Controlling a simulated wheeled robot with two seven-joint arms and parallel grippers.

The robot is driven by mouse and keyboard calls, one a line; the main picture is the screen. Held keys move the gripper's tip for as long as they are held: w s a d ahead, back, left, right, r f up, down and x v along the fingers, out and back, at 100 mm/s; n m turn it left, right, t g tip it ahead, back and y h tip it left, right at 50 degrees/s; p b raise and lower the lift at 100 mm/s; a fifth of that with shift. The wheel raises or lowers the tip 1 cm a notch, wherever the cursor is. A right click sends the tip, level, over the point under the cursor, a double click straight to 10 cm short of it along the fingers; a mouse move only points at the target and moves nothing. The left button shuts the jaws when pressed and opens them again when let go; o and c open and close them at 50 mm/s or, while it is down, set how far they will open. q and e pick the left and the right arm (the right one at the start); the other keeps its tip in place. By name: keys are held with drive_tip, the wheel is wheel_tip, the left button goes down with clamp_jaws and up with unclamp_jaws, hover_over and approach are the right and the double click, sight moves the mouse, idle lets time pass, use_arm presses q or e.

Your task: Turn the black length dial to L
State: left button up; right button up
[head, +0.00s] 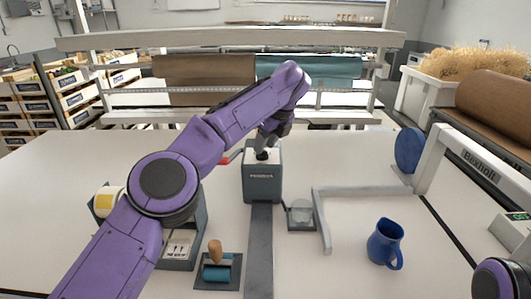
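The dial's markings, including any L, cannot be read. My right gripper is out of view; only a piece of my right arm shows at the bottom right corner.
A red lever (224,160) shows left of the machine. A grey strip (260,250) runs forward from it. A stamp with a wooden knob (215,251), a small glass dish (301,212), a grey angled bar (325,222) and a blue jug (385,243) stand nearby. A paper-roll holder (455,150) is at right.

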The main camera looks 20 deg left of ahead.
use_arm(q)
drive_tip(key=shift+a+f, duration=0.35)
drive_tip(key=shift+f, duration=0.25)
drive_tip(key=shift+c, duration=0.3)
clamp_jaws()
